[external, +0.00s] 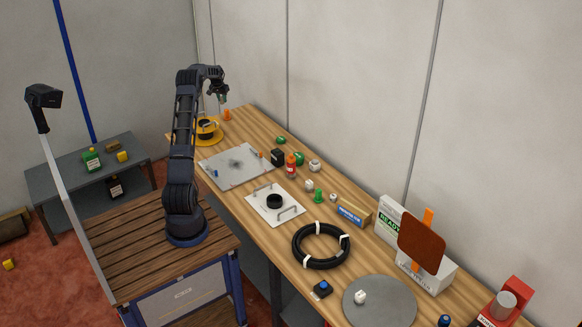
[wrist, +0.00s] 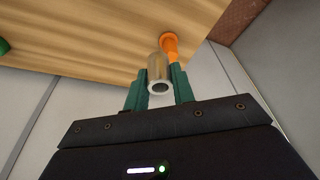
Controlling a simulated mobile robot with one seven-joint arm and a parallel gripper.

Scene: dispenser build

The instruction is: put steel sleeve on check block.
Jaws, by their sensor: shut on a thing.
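My gripper (external: 221,97) is raised above the far end of the wooden bench. In the wrist view its green fingers (wrist: 159,78) are shut on the steel sleeve (wrist: 158,68), a short hollow cylinder with a pale rim and its open end facing the camera. The sleeve is too small to make out in the external view. An orange peg-like thing (wrist: 170,46) shows just beyond the sleeve in the wrist view; an orange thing (external: 227,115) stands near the bench's far end. I cannot tell which thing is the check block.
A yellow dish (external: 219,137) lies near the gripper. A grey plate (external: 225,176), a black block (external: 277,157), a red bottle (external: 291,167) and a white handled plate (external: 259,208) are closer. A black hose coil (external: 297,248) and round grey disc (external: 395,305) occupy the near bench.

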